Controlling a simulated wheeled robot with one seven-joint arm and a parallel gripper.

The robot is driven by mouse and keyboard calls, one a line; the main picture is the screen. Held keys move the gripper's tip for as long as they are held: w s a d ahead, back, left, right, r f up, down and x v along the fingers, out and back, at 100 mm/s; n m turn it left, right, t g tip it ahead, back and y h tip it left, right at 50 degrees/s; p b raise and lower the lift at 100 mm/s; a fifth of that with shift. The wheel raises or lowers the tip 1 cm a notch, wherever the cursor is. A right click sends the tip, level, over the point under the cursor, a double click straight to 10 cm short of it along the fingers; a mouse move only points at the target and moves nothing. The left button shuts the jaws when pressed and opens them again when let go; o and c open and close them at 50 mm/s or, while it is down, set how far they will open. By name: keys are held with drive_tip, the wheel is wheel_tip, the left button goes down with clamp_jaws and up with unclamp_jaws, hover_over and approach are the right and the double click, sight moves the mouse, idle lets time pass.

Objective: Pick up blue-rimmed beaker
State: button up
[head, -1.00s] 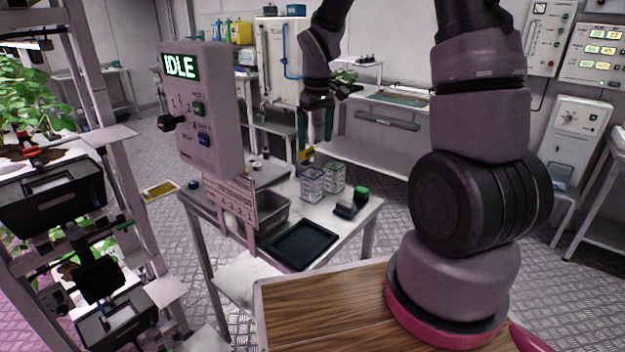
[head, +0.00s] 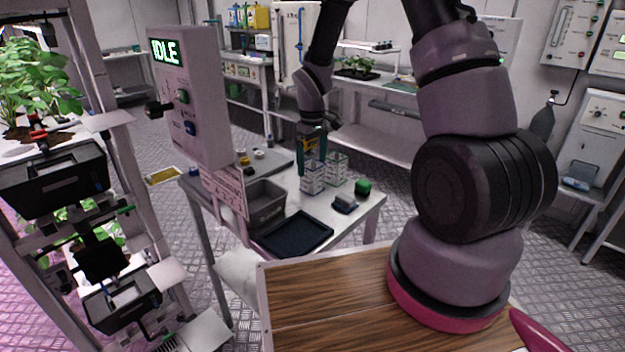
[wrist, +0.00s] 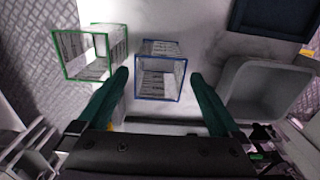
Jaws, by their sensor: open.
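The blue-rimmed beaker (wrist: 159,78) is a clear square vessel with printed sides, seen from above in the wrist view. In the head view the beaker (head: 313,178) stands on the metal table. My gripper (wrist: 160,85) is open, with one green finger on each side of the beaker in the wrist picture. In the head view my gripper (head: 312,155) points down over the beaker. I cannot tell whether the fingers touch it. A green-rimmed beaker (wrist: 92,52) stands close by, left of it in the wrist view.
The table also bears a grey bin (head: 266,206), a black tray (head: 292,234), a dark block (head: 344,204) and a green object (head: 362,186). A control box reading IDLE (head: 190,95) stands at the table's left. A plant rack (head: 60,180) is further left.

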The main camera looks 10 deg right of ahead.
wheel_tip(320, 180, down, 4)
drive_tip(key=shift+w+f, duration=0.1)
drive_tip(key=c, duration=1.3)
drive_tip(key=shift+c, duration=0.2)
